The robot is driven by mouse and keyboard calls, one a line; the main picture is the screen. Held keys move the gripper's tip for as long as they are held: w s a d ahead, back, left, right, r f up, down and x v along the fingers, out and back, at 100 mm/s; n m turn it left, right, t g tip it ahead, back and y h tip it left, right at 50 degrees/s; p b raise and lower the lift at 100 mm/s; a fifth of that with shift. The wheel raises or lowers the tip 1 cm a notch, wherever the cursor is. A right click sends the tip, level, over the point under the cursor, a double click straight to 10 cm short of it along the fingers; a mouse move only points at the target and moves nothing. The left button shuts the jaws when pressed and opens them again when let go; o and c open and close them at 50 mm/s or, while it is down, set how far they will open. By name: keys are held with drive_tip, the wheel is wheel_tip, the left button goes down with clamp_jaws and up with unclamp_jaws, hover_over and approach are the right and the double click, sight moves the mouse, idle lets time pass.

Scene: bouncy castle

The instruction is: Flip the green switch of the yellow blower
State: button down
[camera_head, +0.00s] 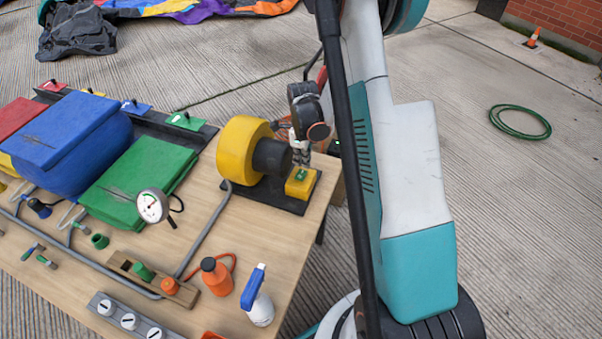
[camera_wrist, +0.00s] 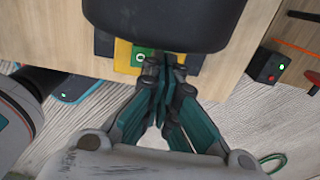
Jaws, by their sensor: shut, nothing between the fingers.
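The yellow blower (camera_head: 240,150) with its dark cylindrical motor (camera_head: 271,156) stands on a dark base plate (camera_head: 240,192) at the table's right end. A yellow switch box (camera_head: 301,189) with a green switch (camera_head: 301,174) is on the same plate. In the wrist view, the yellow box (camera_wrist: 122,57) and green switch (camera_wrist: 140,57) show just left of my fingertips. My gripper (camera_head: 303,158) points down just above the box, its fingers (camera_wrist: 163,65) together and empty. I cannot tell whether it touches the switch. A large dark rounded shape hides the top of the wrist view.
The wooden table (camera_head: 255,240) holds a gauge (camera_head: 152,206), a spray bottle (camera_head: 258,300), an orange bottle (camera_head: 216,277) and folded fabric. A dark box with green and red buttons (camera_wrist: 268,65) is right of my gripper. A green hose (camera_head: 520,122) lies on open ground.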

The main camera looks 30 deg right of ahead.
drive_tip(key=shift+r+p, duration=0.95)
drive_tip(key=shift+r, duration=1.05)
wheel_tip(320, 180, up, 14)
drive_tip(key=n+t, duration=0.2)
drive_tip(key=n, duration=0.6)
hover_over(302, 172)
drive_tip(key=a, duration=0.5)
drive_tip(key=s+a+r+n+t, duration=0.2)
drive_tip(key=s+a+r+n, duration=0.3)
drive_tip(key=r+n, duration=0.35)
drive_tip(key=s+a+r+n+t, duration=0.1)
drive_tip(key=s+a+r+n, duration=0.1)
drive_tip(key=s+n, duration=0.4)
drive_tip(key=s+a+r+n+t, duration=0.2)
drive_tip(key=s+a+n, duration=0.2)
drive_tip(key=s, duration=0.5)
drive_tip(key=shift+s+r+n, duration=0.15)
drive_tip(key=shift+s+n, duration=0.15)
drive_tip(key=shift+n, duration=0.65)
